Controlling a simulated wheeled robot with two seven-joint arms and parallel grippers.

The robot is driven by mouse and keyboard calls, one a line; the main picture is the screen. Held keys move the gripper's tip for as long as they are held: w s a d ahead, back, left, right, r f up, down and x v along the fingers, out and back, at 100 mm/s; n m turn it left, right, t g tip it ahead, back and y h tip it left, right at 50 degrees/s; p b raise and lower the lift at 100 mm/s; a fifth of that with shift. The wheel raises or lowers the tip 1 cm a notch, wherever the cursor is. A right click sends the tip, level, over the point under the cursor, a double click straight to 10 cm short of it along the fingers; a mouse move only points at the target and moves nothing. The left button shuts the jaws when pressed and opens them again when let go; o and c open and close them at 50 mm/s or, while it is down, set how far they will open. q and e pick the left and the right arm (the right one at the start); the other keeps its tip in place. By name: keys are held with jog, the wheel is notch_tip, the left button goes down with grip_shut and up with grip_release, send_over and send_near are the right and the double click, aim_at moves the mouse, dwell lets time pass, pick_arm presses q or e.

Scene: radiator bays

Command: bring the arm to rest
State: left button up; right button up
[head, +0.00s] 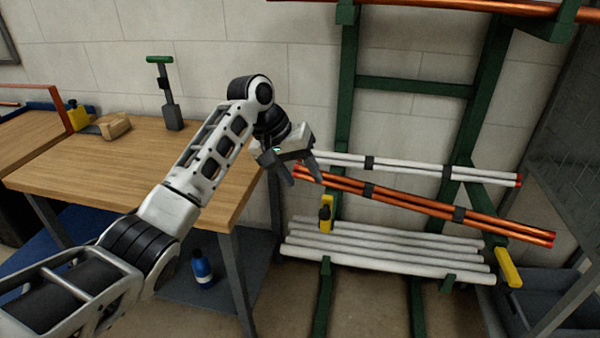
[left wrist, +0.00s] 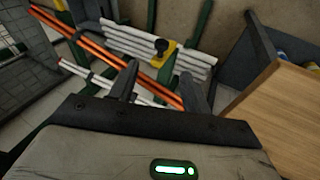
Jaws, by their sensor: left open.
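My left arm reaches in from the lower left in the head view, over the wooden workbench (head: 110,180). Its gripper (head: 305,182) is open and points down, at the left ends of the copper and white pipes. In the left wrist view the two dark fingers (left wrist: 160,90) stand apart, with pipes and floor visible beyond them. I see nothing held between them. Whether the fingers touch the pipes cannot be told. My right gripper is in neither view.
A green rack (head: 348,120) carries copper pipes (head: 420,203), thin white pipes (head: 420,170) and thicker white pipes (head: 390,262) low down. A green-handled tool (head: 172,115) and a cardboard-coloured block (head: 115,126) are on the bench. A blue bottle (head: 202,268) stands below it.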

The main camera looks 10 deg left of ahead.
pick_arm(q)
jog(key=s+f+t, duration=0.2)
jog(key=s+f, duration=0.3)
jog(key=f, duration=0.6)
jog(key=s+f+t, duration=0.1)
jog(key=s+f, duration=0.4)
jog(key=f, duration=0.5)
jog(key=s+a+f+m+t, duration=0.1)
jog(key=s+t, duration=0.1)
jog(key=s, duration=0.8)
jog(key=s+a+f+m+t+y, duration=0.1)
jog(key=s+t, duration=0.1)
jog(key=s, duration=0.7)
jog(key=shift+s+a+f+t+y, duration=0.25)
jog(key=shift+s+f+t+y, duration=0.05)
jog(key=shift+s+t, duration=0.1)
